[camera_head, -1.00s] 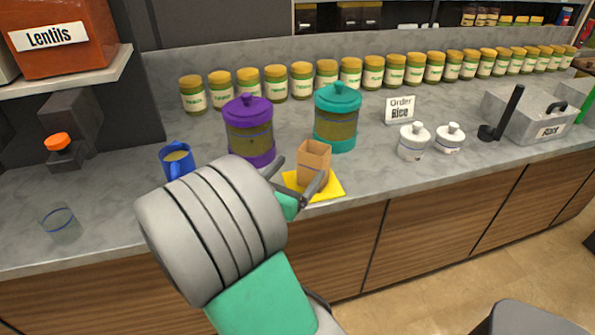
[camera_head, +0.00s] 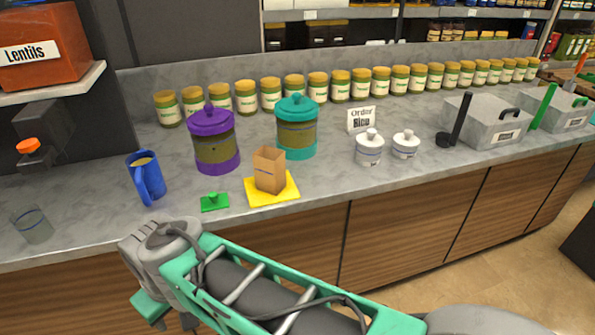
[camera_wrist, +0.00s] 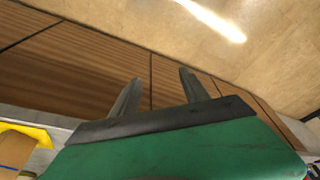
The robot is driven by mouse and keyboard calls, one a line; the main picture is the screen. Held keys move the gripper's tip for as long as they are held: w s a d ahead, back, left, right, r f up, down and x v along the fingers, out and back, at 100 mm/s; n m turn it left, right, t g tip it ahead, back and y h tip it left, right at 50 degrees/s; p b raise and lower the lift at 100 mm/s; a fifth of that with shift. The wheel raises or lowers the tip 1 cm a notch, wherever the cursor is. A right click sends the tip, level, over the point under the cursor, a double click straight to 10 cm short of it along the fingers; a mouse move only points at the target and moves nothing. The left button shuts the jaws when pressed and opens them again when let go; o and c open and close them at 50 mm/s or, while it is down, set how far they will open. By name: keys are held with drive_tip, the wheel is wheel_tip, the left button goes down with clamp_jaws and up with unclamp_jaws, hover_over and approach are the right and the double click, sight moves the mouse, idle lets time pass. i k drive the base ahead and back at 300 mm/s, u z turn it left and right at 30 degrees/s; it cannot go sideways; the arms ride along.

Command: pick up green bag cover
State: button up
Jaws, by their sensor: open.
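The green bag cover (camera_head: 214,201), a small flat piece with a knob on top, lies on the counter in the head view. It is just left of the open brown paper bag (camera_head: 268,171), which stands on a yellow mat (camera_head: 285,193). My gripper (camera_wrist: 159,76) is open and empty in the wrist view, its fingers pointing toward the cabinet fronts and floor. In the head view my arm is in front of the counter, below the cover and apart from it. The cover does not show in the wrist view; the yellow mat (camera_wrist: 38,134) shows at its left edge.
A blue jug (camera_head: 146,178), a purple-lidded jar (camera_head: 215,143) and a teal-lidded jar (camera_head: 296,132) stand around the cover and bag. A clear glass (camera_head: 33,225) is at far left. Two white pots (camera_head: 369,150) stand to the right. The counter's front right is clear.

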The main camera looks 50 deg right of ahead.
sight(214, 201)
drive_tip(key=z, duration=0.35)
drive_tip(key=i, duration=0.5)
drive_tip(key=z, duration=1.4)
